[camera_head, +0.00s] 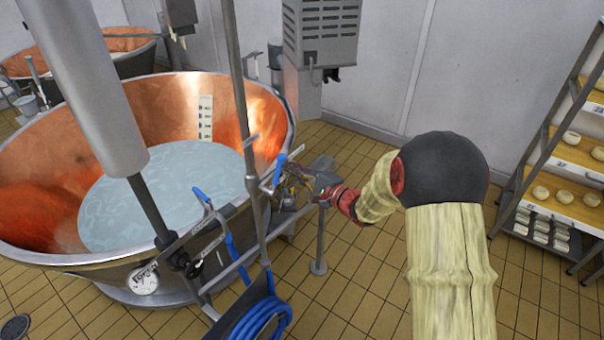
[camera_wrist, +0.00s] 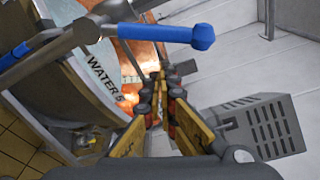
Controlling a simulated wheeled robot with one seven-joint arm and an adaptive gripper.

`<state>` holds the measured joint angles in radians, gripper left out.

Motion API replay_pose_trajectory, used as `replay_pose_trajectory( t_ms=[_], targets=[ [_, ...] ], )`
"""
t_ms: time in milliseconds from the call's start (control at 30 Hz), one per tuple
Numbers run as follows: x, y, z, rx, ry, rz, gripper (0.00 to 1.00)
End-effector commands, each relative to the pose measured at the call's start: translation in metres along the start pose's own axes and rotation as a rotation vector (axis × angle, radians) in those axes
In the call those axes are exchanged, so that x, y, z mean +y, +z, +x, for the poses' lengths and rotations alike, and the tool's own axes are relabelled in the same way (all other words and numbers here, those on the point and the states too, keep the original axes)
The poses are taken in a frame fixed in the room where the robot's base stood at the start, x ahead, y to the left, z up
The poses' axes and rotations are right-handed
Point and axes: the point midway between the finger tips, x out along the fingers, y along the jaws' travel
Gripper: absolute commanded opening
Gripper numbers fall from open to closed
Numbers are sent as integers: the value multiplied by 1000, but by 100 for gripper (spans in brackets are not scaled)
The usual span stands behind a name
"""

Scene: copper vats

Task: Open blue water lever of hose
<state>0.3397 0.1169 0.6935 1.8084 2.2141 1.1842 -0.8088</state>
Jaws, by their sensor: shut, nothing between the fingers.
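A blue lever (camera_head: 279,168) sits on the upright pipe beside the copper vat in the head view. In the wrist view a blue-sleeved lever (camera_wrist: 180,34) crosses the upper part of the picture, with a metal joint at its left. My gripper (camera_wrist: 162,75) is shut and empty; its fingertips appear below the blue sleeve, apart from it in the picture. In the head view my gripper (camera_head: 290,176) is just right of the pipe and close to the lever, partly hidden in clutter. The blue hose (camera_head: 262,318) hangs coiled low on the stand.
The copper vat (camera_head: 50,205) holds pale liquid. A second blue-handled lever (camera_head: 201,195) is at its front edge. A grey box (camera_head: 320,35) is behind. A shelf rack (camera_head: 560,150) stands right; tiled floor is open between.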

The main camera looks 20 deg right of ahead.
Motion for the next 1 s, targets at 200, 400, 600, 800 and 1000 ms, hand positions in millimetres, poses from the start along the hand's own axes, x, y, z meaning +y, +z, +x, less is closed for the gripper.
replay_pose_trajectory(
  t_ms=[200,400,600,800,1000],
  targets=[
    [-1,23,-9,-1,-1,-2,0],
    [-1,29,-11,-1,-1,-2,0],
    [-1,29,-11,-1,0,-2,0],
    [0,30,-11,-2,-5,-22,0],
    [0,36,-12,-3,-17,-108,0]
  ],
)
